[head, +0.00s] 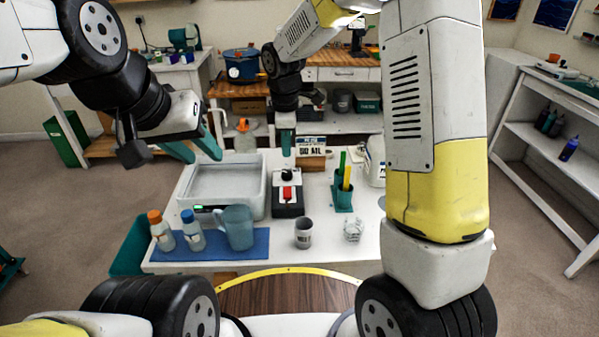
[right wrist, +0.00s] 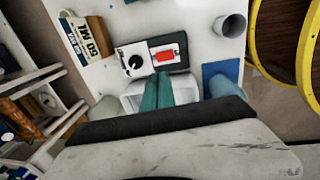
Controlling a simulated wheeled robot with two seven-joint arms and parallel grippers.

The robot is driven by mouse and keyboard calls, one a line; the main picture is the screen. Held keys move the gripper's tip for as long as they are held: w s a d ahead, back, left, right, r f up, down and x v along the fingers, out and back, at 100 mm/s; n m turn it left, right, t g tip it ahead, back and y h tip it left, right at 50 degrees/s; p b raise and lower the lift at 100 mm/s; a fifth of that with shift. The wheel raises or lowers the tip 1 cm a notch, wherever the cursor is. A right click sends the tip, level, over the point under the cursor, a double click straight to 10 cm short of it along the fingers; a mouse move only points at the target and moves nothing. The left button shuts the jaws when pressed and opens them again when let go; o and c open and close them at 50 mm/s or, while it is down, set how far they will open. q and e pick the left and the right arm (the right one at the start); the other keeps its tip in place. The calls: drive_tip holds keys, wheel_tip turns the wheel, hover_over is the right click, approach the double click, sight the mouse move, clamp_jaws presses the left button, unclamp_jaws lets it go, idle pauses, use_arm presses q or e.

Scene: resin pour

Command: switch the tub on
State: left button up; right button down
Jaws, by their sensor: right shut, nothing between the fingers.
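The pale grey tub (head: 258,200) stands on the white table, with a small green light or display at its front left corner. Right of it is a black control box (head: 288,210) with a black knob and a red switch (head: 287,192). The box also shows in the right wrist view (right wrist: 180,55), its red switch (right wrist: 168,55) beside the knob (right wrist: 135,62). My right gripper (head: 286,155) is shut and empty, pointing down just behind the box; its teal fingers (right wrist: 164,76) appear close to the knob and switch, contact not clear. My left gripper (head: 207,158) is open and empty above the tub's back left.
Two capped bottles (head: 191,232) and a blue jug (head: 236,228) stand on a blue mat (head: 170,255). A grey cup (head: 303,233), a clear crumpled-looking cup (head: 353,229) and a teal holder (head: 343,200) stand to the right. A lettered box (head: 311,150) is behind the control box.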

sight(288, 189)
idle(0.3)
drive_tip(key=f, duration=0.4)
drive_tip(key=w+f, duration=0.1)
drive_tip(key=f, duration=0.4)
drive_tip(key=w+f, duration=0.1)
drive_tip(key=f, duration=0.4)
drive_tip(key=shift+w+f+g, duration=0.15)
drive_tip(key=shift+f+g, duration=0.05)
drive_tip(key=shift+g, duration=0.1)
